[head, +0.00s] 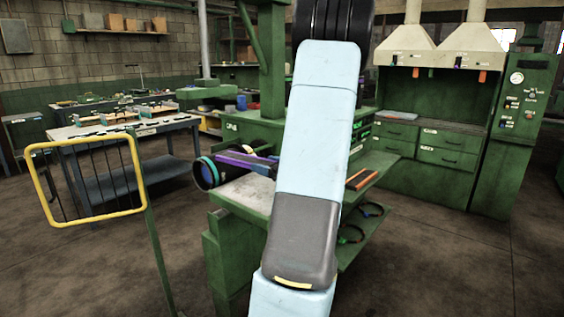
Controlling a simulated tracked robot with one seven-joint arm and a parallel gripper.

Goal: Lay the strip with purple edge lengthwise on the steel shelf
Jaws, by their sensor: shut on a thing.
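A dark, flat piece with a purple edge (245,159) shows left of my arm, above the pale top of the green stand. It looks like the strip, but its right end goes behind my arm, and I cannot tell whether it rests on anything. My gripper is not visible; my light blue and grey arm stands upright in front and covers the middle of the view. A pale grey top (252,194) on the green stand may be the steel shelf; part of it is hidden by my arm.
A dark cylinder with a cyan ring (207,173) is at the stand's left. An orange-edged piece (361,179) lies on a green side shelf, with rings (351,234) below. A yellow-framed mesh guard (88,180) stands front left. Floor is open at right.

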